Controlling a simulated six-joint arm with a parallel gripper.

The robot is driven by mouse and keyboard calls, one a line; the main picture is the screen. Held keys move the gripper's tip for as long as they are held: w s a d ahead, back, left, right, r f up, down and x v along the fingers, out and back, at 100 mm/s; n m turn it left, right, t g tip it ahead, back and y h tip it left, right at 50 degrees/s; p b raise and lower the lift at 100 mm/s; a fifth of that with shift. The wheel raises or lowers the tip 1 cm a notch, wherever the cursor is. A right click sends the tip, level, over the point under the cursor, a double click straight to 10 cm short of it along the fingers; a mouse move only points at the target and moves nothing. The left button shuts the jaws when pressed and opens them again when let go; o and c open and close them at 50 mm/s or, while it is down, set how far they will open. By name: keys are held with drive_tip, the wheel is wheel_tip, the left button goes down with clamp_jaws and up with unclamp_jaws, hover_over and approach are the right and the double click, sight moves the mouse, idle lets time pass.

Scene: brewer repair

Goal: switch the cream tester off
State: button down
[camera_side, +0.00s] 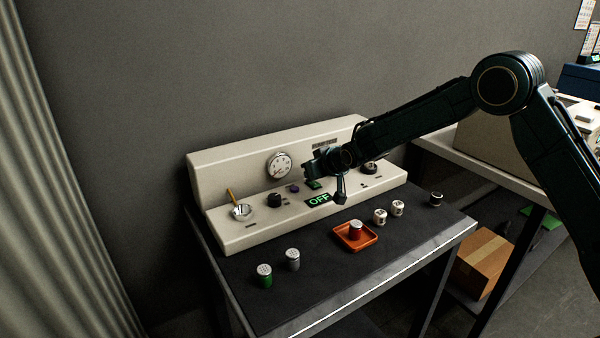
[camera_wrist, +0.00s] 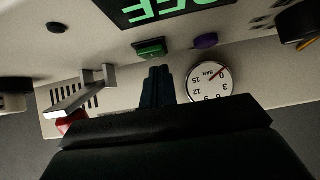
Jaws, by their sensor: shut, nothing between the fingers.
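The cream tester (camera_side: 235,172) is a long cream console at the back of the dark table. Its display (camera_side: 319,199) reads OFF in green letters; the display (camera_wrist: 160,8) is upside down and cut off in the wrist view. My gripper (camera_side: 314,177) is over the middle of the console. In the wrist view my gripper (camera_wrist: 158,75) is shut and empty, its fingertips close to the green button (camera_wrist: 150,48). I cannot tell whether they touch it. A purple button (camera_wrist: 205,41) and a round pressure gauge (camera_wrist: 209,82) are beside it.
A metal lever (camera_wrist: 82,95) stands out left of my fingers. The console also has a black knob (camera_side: 274,201) and a metal cup (camera_side: 241,211).

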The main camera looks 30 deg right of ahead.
drive_tip(key=shift+r, duration=0.1)
idle(0.3)
drive_tip(key=shift+w+r, duration=0.1)
drive_tip(key=shift+r, duration=0.35)
drive_tip(key=r, duration=0.3)
drive_tip(key=shift+w, duration=0.2)
drive_tip(key=w+r+v, duration=0.1)
drive_tip(key=v, duration=0.8)
drive_tip(key=shift+r, duration=0.65)
drive_tip(key=shift+s, duration=0.1)
